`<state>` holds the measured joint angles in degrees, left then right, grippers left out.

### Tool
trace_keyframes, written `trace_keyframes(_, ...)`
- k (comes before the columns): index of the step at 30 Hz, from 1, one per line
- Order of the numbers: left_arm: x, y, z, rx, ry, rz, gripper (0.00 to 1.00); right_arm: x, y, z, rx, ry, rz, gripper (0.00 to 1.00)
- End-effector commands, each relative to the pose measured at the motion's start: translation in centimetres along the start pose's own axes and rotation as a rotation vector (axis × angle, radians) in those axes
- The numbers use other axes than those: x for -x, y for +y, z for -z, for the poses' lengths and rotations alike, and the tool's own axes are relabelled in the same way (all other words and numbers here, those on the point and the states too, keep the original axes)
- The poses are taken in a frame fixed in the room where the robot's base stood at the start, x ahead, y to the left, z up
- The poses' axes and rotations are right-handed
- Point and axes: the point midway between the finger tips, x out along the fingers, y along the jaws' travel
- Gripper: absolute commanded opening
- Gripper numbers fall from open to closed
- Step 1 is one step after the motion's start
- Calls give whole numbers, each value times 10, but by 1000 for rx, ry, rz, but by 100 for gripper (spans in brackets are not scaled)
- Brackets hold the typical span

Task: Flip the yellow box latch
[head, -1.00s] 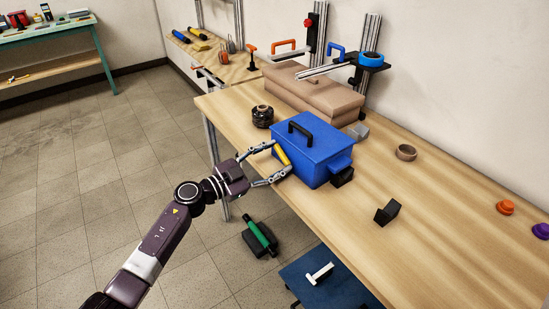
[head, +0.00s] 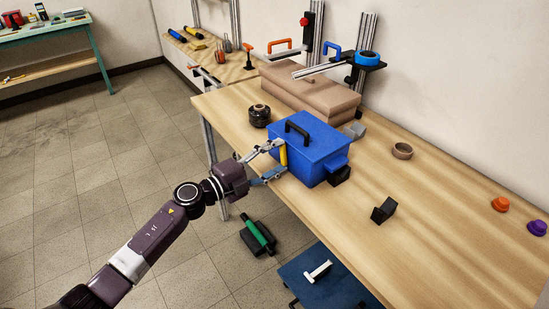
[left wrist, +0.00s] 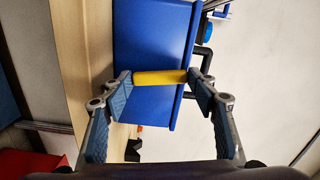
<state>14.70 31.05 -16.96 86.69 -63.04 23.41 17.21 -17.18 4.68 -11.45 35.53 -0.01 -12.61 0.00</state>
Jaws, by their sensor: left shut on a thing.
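The blue box (head: 322,150) with a black top handle (head: 296,129) stands near the workbench's front edge. Its yellow latch (head: 284,155) is on the side facing my left arm and looks upright there. In the left wrist view, the latch (left wrist: 160,77) is a yellow bar crossing between my fingers against the blue box (left wrist: 150,35). My left gripper (head: 281,159) is shut on the latch, with one fingertip at each end of the bar. It also shows in the left wrist view (left wrist: 160,79). My right gripper is not in view.
The wooden workbench (head: 440,200) has clear room right of the box. A black roll (head: 259,115), a brown ring (head: 402,150) and a small black block (head: 383,210) lie around it. Brown packages (head: 312,93) lie behind. A blue cart (head: 335,285) stands below the bench.

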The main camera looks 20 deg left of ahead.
Motion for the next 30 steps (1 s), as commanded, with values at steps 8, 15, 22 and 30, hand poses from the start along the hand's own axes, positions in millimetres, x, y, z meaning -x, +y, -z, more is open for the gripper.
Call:
trace_keyframes(8, 0, 1, 4, -139, 1, -1, 29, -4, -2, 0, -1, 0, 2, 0)
trace_keyframes(15, 0, 1, 5, -186, 0, -1, 29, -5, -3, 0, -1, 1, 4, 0)
trace_keyframes(22, 0, 1, 6, -194, 1, -1, 29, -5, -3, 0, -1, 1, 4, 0)
trace_keyframes(30, 0, 1, 6, -193, 1, -2, 61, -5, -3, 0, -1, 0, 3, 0)
